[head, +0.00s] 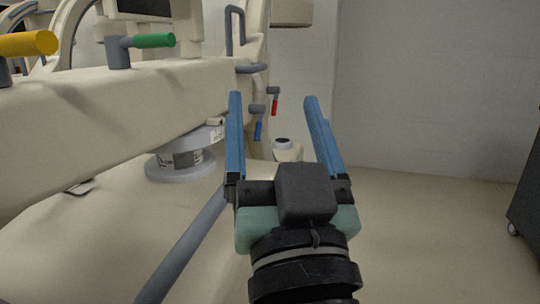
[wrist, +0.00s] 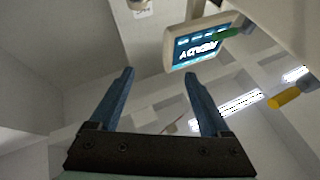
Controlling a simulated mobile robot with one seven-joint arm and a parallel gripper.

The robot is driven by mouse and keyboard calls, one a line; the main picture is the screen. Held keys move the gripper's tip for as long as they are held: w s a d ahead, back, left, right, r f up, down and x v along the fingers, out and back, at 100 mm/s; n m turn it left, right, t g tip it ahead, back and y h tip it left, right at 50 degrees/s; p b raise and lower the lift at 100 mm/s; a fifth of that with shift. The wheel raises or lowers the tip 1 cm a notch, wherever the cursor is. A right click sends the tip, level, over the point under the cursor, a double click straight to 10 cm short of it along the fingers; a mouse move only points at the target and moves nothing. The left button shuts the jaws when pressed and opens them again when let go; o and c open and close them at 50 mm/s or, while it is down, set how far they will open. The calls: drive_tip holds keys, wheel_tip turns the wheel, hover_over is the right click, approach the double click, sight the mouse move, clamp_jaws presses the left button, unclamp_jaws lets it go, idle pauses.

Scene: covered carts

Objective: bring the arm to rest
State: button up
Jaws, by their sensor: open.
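My gripper (head: 273,100) is open, with its two blue fingers spread apart and nothing between them. In the head view it points up and away, right of a large cream machine (head: 120,108). In the wrist view my gripper (wrist: 158,75) is seen against the ceiling and walls, also empty. The fingers appear clear of the machine, though the left finger overlaps part of it in the head view.
The machine carries a green handle (head: 153,41) and a yellow handle (head: 28,43). Small blue (head: 258,130) and red (head: 274,106) levers show behind the gripper. A lit screen (wrist: 197,48) hangs above. Open floor (head: 430,230) lies right; a dark cart (head: 525,200) stands at the right edge.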

drive_tip(key=s+r+t+h, duration=0.35)
drive_tip(key=s+r, duration=0.35)
drive_tip(key=r, duration=0.3)
wheel_tip(320, 180, up, 36)
drive_tip(key=p, duration=3.6)
drive_tip(key=shift+w+a+p, duration=0.15)
drive_tip(key=shift+a+p, duration=0.15)
drive_tip(key=shift+a, duration=0.1)
